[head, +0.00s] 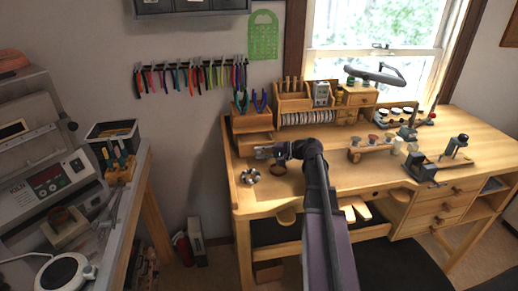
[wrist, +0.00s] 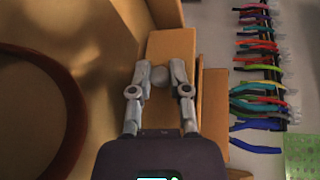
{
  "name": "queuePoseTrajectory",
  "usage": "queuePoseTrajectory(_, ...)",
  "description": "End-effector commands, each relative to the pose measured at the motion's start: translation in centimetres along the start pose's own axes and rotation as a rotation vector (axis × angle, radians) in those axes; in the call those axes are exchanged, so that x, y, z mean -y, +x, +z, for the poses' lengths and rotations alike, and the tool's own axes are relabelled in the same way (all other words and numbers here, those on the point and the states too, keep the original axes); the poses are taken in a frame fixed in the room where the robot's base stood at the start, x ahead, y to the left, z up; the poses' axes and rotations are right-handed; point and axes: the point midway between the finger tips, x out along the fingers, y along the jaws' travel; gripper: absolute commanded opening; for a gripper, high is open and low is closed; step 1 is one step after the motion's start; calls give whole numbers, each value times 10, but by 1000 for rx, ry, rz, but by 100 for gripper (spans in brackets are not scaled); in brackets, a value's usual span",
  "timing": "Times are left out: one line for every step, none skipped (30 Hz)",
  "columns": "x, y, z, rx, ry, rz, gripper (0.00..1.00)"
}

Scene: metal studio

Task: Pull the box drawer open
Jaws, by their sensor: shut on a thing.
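The small wooden box (head: 252,121) stands at the left back of the workbench, with pliers in its top. Its drawer (head: 255,139) is low in the front and appears to stand out from the box body. In the wrist view the drawer front (wrist: 171,48) is an orange-brown wooden panel with a round grey knob (wrist: 159,76). My gripper (head: 262,152) is at the drawer front, and in the wrist view its two fingers (wrist: 160,82) are shut on the knob from both sides. My gripper partly hides the drawer front in the head view.
A wooden tool organizer (head: 292,103) stands right of the box. Pliers hang on a wall rack (head: 190,64). The bench front left is mostly clear.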

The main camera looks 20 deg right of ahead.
Motion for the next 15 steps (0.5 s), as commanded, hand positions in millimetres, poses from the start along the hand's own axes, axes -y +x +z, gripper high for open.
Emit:
queuePoseTrajectory(-1, 0, 0, 0, 0, 2, 0)
queuePoseTrajectory(0, 0, 0, 1, 0, 2, 0)
queuePoseTrajectory(0, 0, 0, 1, 0, 2, 0)
queuePoseTrajectory(0, 0, 0, 1, 0, 2, 0)
queuePoseTrajectory(0, 0, 0, 1, 0, 2, 0)
queuePoseTrajectory(0, 0, 0, 1, 0, 2, 0)
queuePoseTrajectory(0, 0, 0, 1, 0, 2, 0)
queuePoseTrajectory(0, 0, 0, 1, 0, 2, 26)
queuePoseTrajectory(0, 0, 0, 1, 0, 2, 38)
queuePoseTrajectory(0, 0, 0, 1, 0, 2, 38)
queuePoseTrajectory(0, 0, 0, 1, 0, 1, 38)
queuePoseTrajectory(0, 0, 0, 1, 0, 1, 38)
queuePoseTrajectory(0, 0, 0, 1, 0, 1, 38)
queuePoseTrajectory(0, 0, 0, 1, 0, 1, 38)
queuePoseTrajectory(0, 0, 0, 0, 0, 1, 38)
